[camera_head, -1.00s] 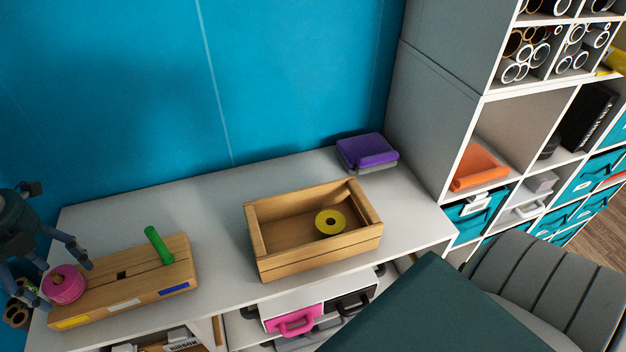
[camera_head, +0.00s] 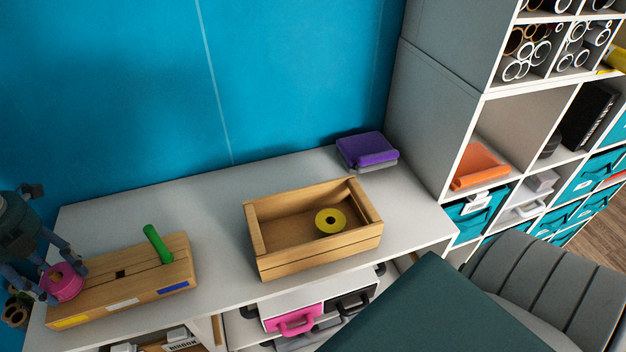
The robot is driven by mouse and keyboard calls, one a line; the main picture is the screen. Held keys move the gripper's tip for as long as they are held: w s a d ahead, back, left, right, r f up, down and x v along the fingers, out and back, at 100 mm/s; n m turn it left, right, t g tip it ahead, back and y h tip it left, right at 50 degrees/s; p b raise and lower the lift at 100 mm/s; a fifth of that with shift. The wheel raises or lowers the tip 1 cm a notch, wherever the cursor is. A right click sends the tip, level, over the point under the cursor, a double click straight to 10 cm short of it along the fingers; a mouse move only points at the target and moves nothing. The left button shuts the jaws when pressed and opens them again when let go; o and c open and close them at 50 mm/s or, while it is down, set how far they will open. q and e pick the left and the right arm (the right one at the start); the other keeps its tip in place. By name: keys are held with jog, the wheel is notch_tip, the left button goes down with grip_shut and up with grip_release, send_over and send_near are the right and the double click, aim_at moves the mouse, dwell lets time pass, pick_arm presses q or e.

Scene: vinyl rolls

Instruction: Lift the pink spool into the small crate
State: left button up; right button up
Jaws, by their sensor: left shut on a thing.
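The pink spool (camera_head: 63,283) is at the left end of the wooden block (camera_head: 125,291), at the left of the head view. My left gripper (camera_head: 60,284) comes in from the left edge and is shut on the pink spool, its fingers on either side. I cannot tell whether the spool touches the block. The small wooden crate (camera_head: 320,252) stands on the white table, right of the block. A yellow spool (camera_head: 330,221) lies inside the crate. My right gripper is not in view.
A green peg (camera_head: 158,244) stands tilted on the wooden block. Purple folded items (camera_head: 367,150) lie at the back right of the white table (camera_head: 200,215). The table between block and crate is clear. A grey shelf unit stands at the right.

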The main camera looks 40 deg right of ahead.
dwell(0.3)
pick_arm(q)
jog(key=shift+s+r+p, duration=0.15)
jog(key=shift+r+p, duration=2.2)
jog(key=shift+r, duration=1.85)
